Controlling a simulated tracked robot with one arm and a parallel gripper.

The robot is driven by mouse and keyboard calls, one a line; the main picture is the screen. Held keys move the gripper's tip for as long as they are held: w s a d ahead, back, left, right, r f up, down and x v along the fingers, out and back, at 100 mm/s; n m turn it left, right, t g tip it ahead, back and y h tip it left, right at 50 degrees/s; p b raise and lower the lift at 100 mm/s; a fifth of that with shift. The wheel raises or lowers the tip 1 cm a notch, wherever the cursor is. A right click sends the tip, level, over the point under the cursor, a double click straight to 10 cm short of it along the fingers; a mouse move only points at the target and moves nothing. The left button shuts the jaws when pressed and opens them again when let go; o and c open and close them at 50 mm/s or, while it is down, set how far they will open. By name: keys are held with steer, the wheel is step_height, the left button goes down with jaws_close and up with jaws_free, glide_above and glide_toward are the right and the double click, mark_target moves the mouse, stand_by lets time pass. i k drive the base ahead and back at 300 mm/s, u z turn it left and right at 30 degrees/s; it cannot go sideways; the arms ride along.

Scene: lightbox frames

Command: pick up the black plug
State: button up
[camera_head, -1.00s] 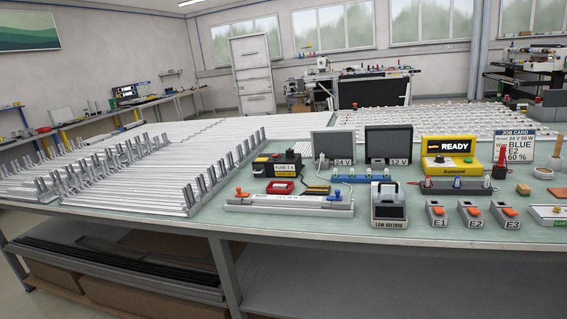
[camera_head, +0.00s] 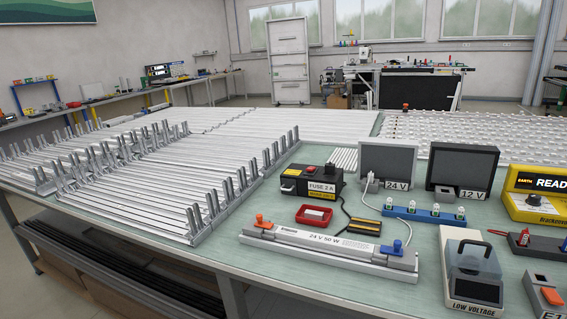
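I cannot make out the black plug for certain. A small dark upright piece (camera_head: 330,169) stands on the black and yellow box marked FUSE 2 A (camera_head: 308,185), left of the 24 V unit; it is too small to tell if it is a plug. A dark cable runs from this box to a small black and yellow block (camera_head: 365,227) on the bench. A white plug (camera_head: 371,178) with a white cable is at the left side of the 24 V unit (camera_head: 387,160). My gripper is not in view.
A lamp bar marked 24 V 50 W (camera_head: 325,242) lies near the bench's front edge, with a red tray (camera_head: 314,214) behind it. Rows of metal rails (camera_head: 140,180) fill the left. A LOW VOLTAGE device (camera_head: 470,265) and the 12 V unit (camera_head: 461,165) stand right.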

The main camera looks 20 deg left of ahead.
mark_target(331, 169)
steer(key=u, duration=0.35)
steer(key=i, duration=1.85)
steer(key=z, duration=0.15)
